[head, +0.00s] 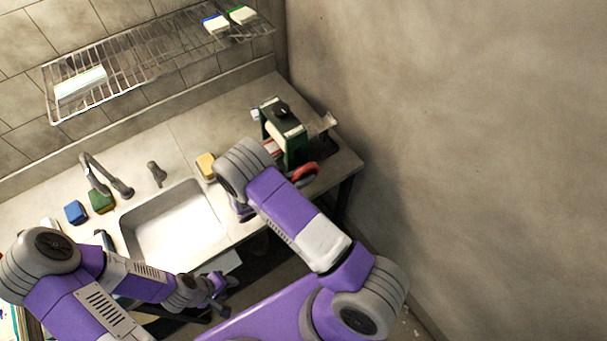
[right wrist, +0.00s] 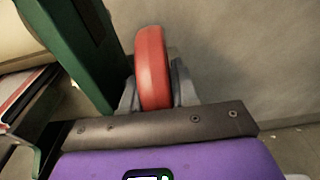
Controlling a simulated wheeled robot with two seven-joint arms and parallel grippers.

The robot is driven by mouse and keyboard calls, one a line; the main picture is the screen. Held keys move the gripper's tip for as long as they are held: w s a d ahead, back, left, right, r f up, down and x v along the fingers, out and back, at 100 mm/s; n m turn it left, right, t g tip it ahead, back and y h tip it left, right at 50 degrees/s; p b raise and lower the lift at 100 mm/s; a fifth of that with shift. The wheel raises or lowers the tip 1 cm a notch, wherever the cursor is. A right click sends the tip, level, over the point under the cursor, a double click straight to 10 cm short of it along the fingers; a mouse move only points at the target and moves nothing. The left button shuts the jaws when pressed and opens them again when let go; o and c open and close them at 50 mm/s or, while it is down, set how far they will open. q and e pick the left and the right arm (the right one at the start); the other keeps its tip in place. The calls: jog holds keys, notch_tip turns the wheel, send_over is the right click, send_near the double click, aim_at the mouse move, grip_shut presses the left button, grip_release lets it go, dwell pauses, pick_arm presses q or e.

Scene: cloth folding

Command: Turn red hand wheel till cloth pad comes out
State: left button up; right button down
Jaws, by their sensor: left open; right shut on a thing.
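The red hand wheel (head: 305,173) is on the near right side of the green-framed machine (head: 287,140) at the counter's right end. In the right wrist view the wheel (right wrist: 151,62) stands upright between the grey fingers of my right gripper (right wrist: 154,92), which is shut on its rim. In the head view my right arm hides that gripper. A red-and-white striped cloth pad (right wrist: 22,92) shows at the left of the right wrist view, by a pale roller. My left gripper (head: 217,292) is open and empty, low in front of the counter.
A sink (head: 172,222) with a faucet (head: 105,178) lies left of the machine. A yellow block (head: 206,166), a blue sponge (head: 75,212) and a green sponge (head: 101,200) sit around it. A wire rack (head: 150,52) hangs above. A bare wall (head: 450,140) stands close on the right.

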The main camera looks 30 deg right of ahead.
aim_at(293, 179)
jog(key=y+p, duration=0.1)
jog(key=y, duration=0.1)
jog(key=shift+r+y+p, duration=0.2)
jog(key=shift+y+p, duration=0.1)
jog(key=shift+y, duration=0.1)
jog(key=shift+y+p, duration=0.35)
jog(key=shift+y, duration=0.45)
jog(key=shift+f, duration=0.1)
jog(key=c, duration=1.2)
grip_release()
jog(key=shift+c, duration=0.2)
jog(key=v, duration=0.7)
jog(key=shift+a+r+b, duration=0.2)
jog(key=shift+a+b, duration=0.05)
jog(key=shift+b, duration=0.05)
